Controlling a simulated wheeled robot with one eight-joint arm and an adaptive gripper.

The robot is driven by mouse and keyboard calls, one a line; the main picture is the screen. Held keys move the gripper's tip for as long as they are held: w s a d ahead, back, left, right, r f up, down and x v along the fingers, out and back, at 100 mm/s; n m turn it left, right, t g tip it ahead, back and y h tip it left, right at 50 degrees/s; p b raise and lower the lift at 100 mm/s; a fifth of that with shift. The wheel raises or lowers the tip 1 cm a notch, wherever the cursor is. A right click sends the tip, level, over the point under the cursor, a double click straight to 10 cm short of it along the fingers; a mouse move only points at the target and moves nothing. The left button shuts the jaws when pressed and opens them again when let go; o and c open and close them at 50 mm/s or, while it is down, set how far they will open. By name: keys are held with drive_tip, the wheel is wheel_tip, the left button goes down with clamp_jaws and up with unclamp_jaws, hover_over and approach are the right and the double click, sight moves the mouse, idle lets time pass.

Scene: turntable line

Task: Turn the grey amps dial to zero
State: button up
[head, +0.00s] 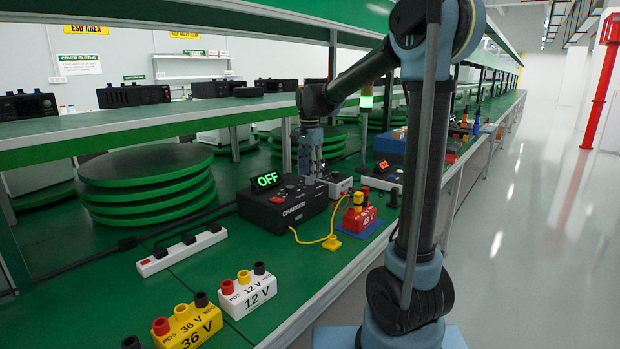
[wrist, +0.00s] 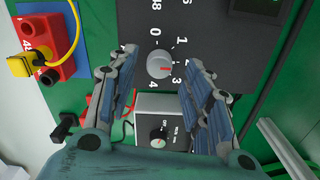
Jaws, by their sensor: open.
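The grey amps dial (wrist: 160,65) is on the dark top of the charger (wrist: 215,30), with the numbers 0 to 4 around it. Its red mark points right in the wrist view, on the side of 2 and 3, away from the 0 at upper left. My gripper (wrist: 160,57) is open, with one finger on each side of the dial. I cannot tell whether the fingers touch it. In the head view the charger (head: 283,209) shows a green OFF display (head: 267,180). There my gripper (head: 311,168) points down over its far end and hides the dial.
The 12 V (head: 247,295) and 36 V (head: 187,328) blocks are at the front. A shelf (head: 185,124) runs behind.

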drive_tip(key=shift+f, duration=1.1)
drive_tip(key=shift+c, duration=0.3)
drive_tip(key=c, duration=1)
